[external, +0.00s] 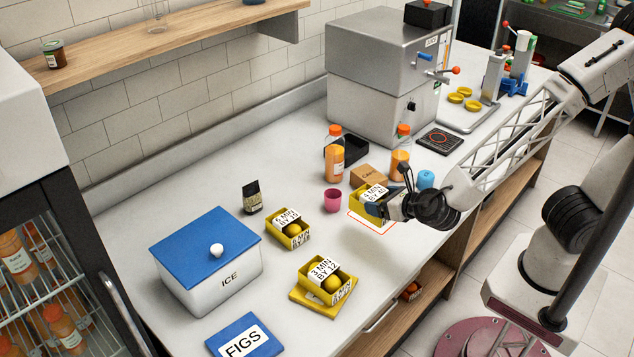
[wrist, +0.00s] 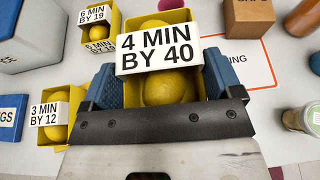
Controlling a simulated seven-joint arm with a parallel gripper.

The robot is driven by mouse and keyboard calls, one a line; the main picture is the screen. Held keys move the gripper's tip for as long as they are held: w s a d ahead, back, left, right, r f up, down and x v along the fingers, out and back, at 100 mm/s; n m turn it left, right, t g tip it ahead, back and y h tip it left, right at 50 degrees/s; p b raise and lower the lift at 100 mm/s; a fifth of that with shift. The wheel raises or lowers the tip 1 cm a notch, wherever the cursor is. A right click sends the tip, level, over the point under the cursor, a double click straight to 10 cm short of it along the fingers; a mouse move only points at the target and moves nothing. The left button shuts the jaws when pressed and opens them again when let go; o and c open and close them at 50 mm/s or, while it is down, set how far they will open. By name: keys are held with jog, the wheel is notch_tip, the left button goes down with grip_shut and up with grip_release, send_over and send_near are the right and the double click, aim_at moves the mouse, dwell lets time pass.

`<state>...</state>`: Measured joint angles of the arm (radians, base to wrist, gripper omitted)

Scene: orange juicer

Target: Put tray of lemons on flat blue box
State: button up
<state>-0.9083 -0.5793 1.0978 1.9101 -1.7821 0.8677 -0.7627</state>
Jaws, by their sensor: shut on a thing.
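My gripper (external: 376,209) is shut on a yellow tray of lemons (external: 359,204) with a white "4 MIN BY 40" label. In the wrist view the blue fingers of my gripper (wrist: 163,84) press on both sides of this tray (wrist: 160,55), and lemons show below the label. The tray is over the red-outlined white sheet (external: 371,222); I cannot tell how far it is above it. The flat blue box (external: 221,345), labelled "FIGS", lies at the front left of the counter. It is partly cut off in the wrist view (wrist: 9,116).
A "6 MIN" lemon tray (external: 273,234) and a "3 MIN" one (external: 346,289) stand between my gripper and the blue box. A white ICE box (external: 190,285) with a blue lid stands left. A pink cup (external: 332,200), bottles (external: 334,158) and a cardboard box (external: 366,176) are close by.

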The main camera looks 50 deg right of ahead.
jog(key=a+n+y, duration=0.1)
jog(key=a, duration=0.7)
jog(key=a+n+y, duration=0.1)
jog(key=a+y, duration=0.1)
jog(key=a, duration=0.6)
jog(key=w+a+r+n+y, duration=0.1)
jog(key=a, duration=0.8)
jog(key=shift+r+n+g+y, duration=0.1)
jog(key=shift+n+g+y, duration=0.2)
jog(key=shift+n, duration=0.1)
jog(key=s+a+f+n+y, duration=0.1)
jog(key=s+a+f, duration=0.3)
jog(key=s+a, duration=0.5)
jog(key=shift+s+a+f, duration=0.2)
jog(key=shift+s+f, duration=0.1)
jog(key=shift+f, duration=0.1)
jog(key=shift+a, duration=0.1)
jog(key=w+a, duration=0.2)
jog(key=a, duration=0.2)
jog(key=w+a+f, duration=0.1)
jog(key=w+a, duration=0.2)
jog(key=a, duration=0.2)
jog(key=w+a, duration=0.2)
jog(key=a, duration=0.3)
jog(key=shift+w+f, duration=0.2)
jog(key=shift+w, duration=0.15)
